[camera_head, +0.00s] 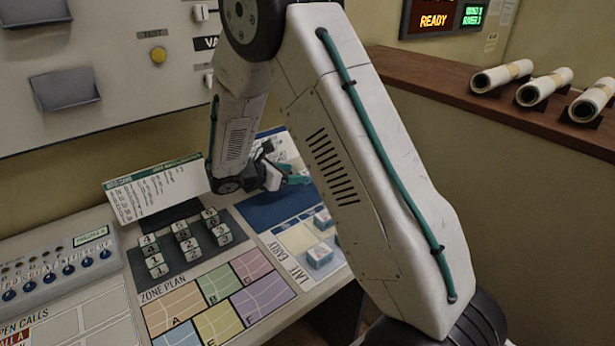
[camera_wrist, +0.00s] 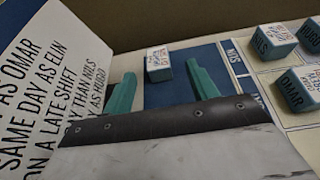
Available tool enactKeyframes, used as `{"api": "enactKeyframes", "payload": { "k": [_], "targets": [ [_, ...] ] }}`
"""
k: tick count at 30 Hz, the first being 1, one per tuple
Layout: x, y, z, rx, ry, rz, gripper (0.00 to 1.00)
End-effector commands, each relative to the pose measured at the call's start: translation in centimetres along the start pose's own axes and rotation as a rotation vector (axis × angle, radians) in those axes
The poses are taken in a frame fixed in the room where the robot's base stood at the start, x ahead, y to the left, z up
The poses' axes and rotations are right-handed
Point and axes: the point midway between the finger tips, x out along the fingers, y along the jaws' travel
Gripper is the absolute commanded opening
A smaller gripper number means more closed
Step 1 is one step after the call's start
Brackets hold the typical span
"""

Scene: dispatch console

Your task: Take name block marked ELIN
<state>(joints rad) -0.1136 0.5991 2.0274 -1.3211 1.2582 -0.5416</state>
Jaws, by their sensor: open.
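In the wrist view, one small white and blue block (camera_wrist: 158,65) stands on a dark blue mat (camera_wrist: 165,96), beyond and between my fingertips. Its lettering is too small to read, so I cannot tell whether it is ELIN. My gripper (camera_wrist: 160,72) has its teal fingers spread, with nothing held between them. In the head view my gripper (camera_head: 294,180) is over the blue mat (camera_head: 268,214), partly hidden by my arm.
A white clue card (camera_wrist: 40,90) leans at the left, close to my gripper. In the head view, numbered blocks (camera_head: 187,243) stand left of the mat. The zone plan (camera_head: 215,305) lies in front. Rolled papers (camera_head: 535,85) rest on a right-hand ledge.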

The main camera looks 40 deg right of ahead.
Motion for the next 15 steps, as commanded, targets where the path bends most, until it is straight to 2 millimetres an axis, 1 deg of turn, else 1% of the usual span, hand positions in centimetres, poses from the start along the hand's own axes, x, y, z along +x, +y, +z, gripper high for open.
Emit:
{"api": "enactKeyframes", "payload": {
  "k": [4,11,15],
  "targets": [
    [1.7,0.1,-0.1,-0.004,-0.002,0.000,0.58],
    [3.8,0.2,-0.2,-0.003,-0.001,-0.001,0.58],
    [6.0,0.4,-0.3,-0.003,-0.002,-0.003,0.58]
  ]
}}
